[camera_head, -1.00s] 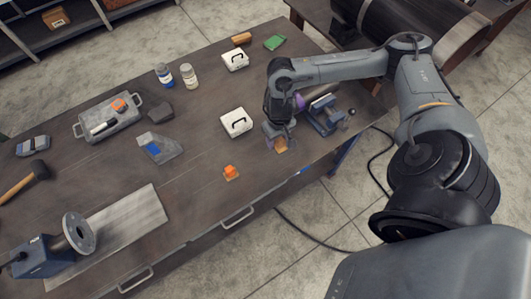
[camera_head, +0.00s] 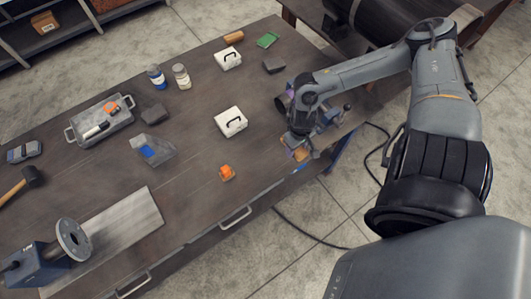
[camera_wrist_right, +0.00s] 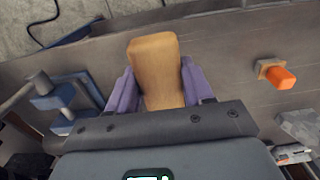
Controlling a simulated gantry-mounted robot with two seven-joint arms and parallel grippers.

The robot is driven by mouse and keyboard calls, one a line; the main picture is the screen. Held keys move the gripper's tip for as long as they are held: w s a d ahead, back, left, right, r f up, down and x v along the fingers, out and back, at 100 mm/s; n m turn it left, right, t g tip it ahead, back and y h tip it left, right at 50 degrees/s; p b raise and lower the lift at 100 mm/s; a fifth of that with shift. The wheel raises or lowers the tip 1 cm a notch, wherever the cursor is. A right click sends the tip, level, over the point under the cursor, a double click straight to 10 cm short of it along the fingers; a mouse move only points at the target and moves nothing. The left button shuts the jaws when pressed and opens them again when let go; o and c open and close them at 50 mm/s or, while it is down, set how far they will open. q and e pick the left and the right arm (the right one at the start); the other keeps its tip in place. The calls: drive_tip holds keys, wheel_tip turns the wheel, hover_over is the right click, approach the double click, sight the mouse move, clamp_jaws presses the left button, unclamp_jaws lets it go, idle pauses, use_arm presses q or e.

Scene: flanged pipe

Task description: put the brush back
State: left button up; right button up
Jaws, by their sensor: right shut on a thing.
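My right gripper (camera_head: 300,150) is over the right part of the workbench, near its front edge. In the right wrist view its purple fingers (camera_wrist_right: 160,88) are shut on a tan wooden piece (camera_wrist_right: 156,70), apparently the brush handle. The wooden piece also shows at the gripper's lower end in the head view (camera_head: 301,155). Bristles cannot be made out. A grey tray (camera_head: 88,140) at the left of the bench holds an orange item and a dark-and-white tool. My left gripper is not in view.
A blue vise (camera_head: 333,113) stands close beside my right gripper, partly hidden by it. An orange block (camera_head: 226,172) and white cases (camera_head: 231,121) lie to the left. A flanged pipe (camera_head: 74,239) sits at the bench's near left. Bare bench lies between.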

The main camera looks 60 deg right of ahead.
drive_tip(key=shift+s+f, duration=0.45)
drive_tip(key=shift+s, duration=0.05)
drive_tip(key=shift+w+f+b, duration=0.2)
drive_tip(key=shift+f+b, duration=0.05)
drive_tip(key=shift+b, duration=0.05)
drive_tip(key=w+f, duration=0.2)
drive_tip(key=w, duration=0.1)
drive_tip(key=w+a+f+b, duration=0.1)
drive_tip(key=w+f, duration=0.1)
drive_tip(key=w, duration=0.1)
drive_tip(key=w+a+f+b, duration=0.1)
drive_tip(key=w+f, duration=0.1)
drive_tip(key=w, duration=0.2)
drive_tip(key=shift+w+a+f, duration=0.1)
drive_tip(key=shift+w+f, duration=0.1)
drive_tip(key=shift+w, duration=0.2)
drive_tip(key=shift+f+b, duration=0.6)
drive_tip(key=shift+f, duration=1.45)
drive_tip(key=shift+f, duration=0.1)
drive_tip(key=o, duration=0.9)
drive_tip(key=shift+o, duration=0.2)
